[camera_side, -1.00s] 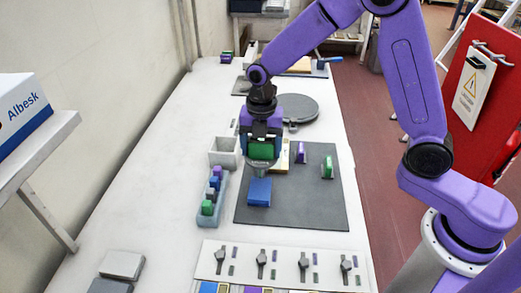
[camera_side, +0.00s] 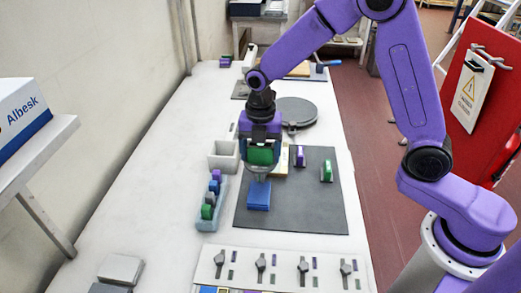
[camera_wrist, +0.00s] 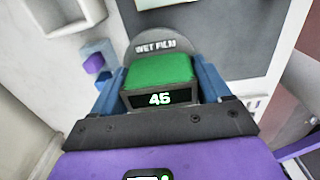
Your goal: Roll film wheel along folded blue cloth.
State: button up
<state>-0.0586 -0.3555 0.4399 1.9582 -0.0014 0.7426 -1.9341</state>
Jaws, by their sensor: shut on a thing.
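The film wheel is a grey disc marked "WET FILM" (camera_wrist: 155,45) with a green block grip (camera_wrist: 160,70) and a small display reading 45. My gripper (camera_side: 261,157) is shut on the green grip, with a blue finger on each side in the wrist view (camera_wrist: 160,88). The wheel hangs below it, disc downward. The folded blue cloth (camera_side: 259,197) lies on the dark grey mat (camera_side: 300,212), directly under and in front of the wheel. I cannot tell whether the wheel touches the cloth. The cloth is hidden in the wrist view.
Left of the mat are a white open bin (camera_side: 224,157) and a pale blue tray (camera_side: 209,214) of coloured blocks. Purple (camera_side: 300,156) and green (camera_side: 327,171) gauges stand on the mat's right. A round grey plate (camera_side: 297,111) lies behind. The mat's right front is clear.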

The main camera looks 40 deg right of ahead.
jog(key=shift+f, duration=0.85)
dwell(1.6)
jog(key=shift+s+a, duration=0.1)
